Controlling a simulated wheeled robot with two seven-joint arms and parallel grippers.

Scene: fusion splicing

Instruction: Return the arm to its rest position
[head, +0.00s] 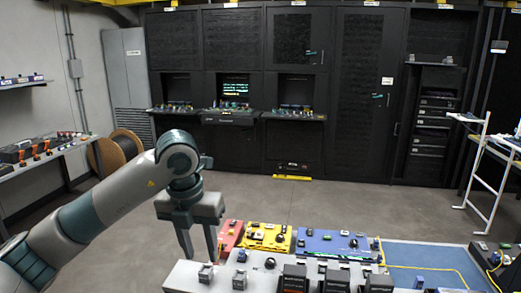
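My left arm (92,212) comes in from the left edge, rises to an elbow-like joint, and bends down to its gripper. My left gripper (200,257) points downward, with its two fingers apart and nothing seen between them. It hangs near the left end of the bench equipment, left of a red unit (229,234). Its fingertips come close to the top edge of a light grey panel in the picture; whether they touch it cannot be told. My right arm and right gripper are not in view.
A yellow unit (267,236) and a blue unit (338,244) sit beside the red one. A blue mat (425,257) with a yellow cable (440,268) lies to the right. Black cabinets (360,90) stand at the back. Open floor (330,205) lies between.

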